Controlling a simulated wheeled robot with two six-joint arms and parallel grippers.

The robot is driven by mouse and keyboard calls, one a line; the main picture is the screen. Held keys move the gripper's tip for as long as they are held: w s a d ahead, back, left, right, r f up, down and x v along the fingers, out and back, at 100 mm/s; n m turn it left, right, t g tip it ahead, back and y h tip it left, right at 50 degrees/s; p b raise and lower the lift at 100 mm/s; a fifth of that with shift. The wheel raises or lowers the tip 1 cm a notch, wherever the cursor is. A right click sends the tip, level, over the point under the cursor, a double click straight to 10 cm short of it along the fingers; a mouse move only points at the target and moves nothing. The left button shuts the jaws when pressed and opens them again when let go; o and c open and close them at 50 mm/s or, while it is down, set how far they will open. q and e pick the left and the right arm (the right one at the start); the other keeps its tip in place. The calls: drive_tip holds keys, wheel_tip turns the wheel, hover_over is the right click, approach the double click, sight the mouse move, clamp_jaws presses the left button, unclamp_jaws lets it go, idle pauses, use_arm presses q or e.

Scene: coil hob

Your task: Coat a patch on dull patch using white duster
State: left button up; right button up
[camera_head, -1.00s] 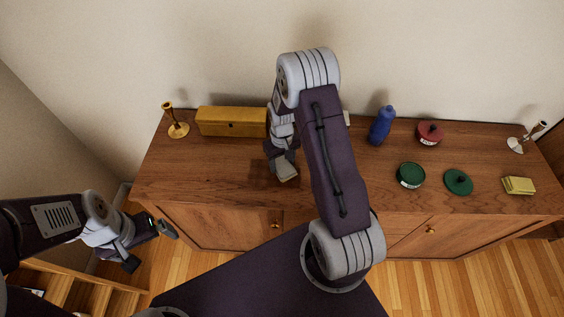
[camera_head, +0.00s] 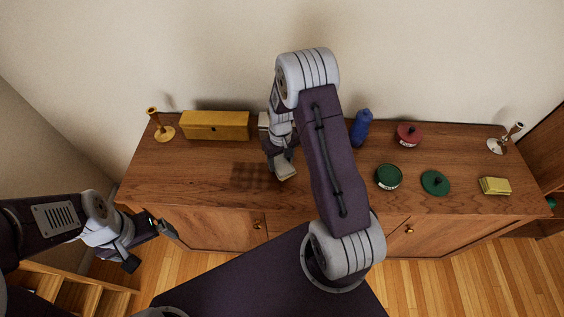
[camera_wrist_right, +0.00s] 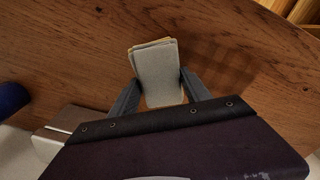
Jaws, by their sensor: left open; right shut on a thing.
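The white duster (camera_head: 285,170) is a pale folded cloth, held between the fingers of my right gripper (camera_head: 281,160) over the wooden cabinet top. It also shows in the right wrist view (camera_wrist_right: 157,68), where the gripper is shut on it. Whether the cloth touches the wood is hard to tell. The dull patch (camera_head: 250,176) is a darker, chequered area on the wood, just left of the duster. In the right wrist view the patch (camera_wrist_right: 220,62) lies right of the cloth. My left gripper (camera_head: 149,246) is open and empty, in front of the cabinet's left end.
A yellow box (camera_head: 215,126) and brass candlestick (camera_head: 160,127) stand at the back left. A blue bottle (camera_head: 361,128), red tin (camera_head: 408,136), green tin (camera_head: 388,177), green lid (camera_head: 435,183), yellow cloth (camera_head: 495,186) and silver candlestick (camera_head: 503,140) stand right of my arm.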

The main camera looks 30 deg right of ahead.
wheel_tip(320, 180, up, 2)
drive_tip(key=shift+a+r+p, duration=0.1)
drive_tip(key=shift+p, duration=0.5)
wheel_tip(320, 180, up, 2)
drive_tip(key=shift+r+p, duration=0.1)
drive_tip(key=shift+p, duration=0.85)
drive_tip(key=shift+r+p, duration=0.3)
drive_tip(key=shift+r, duration=0.05)
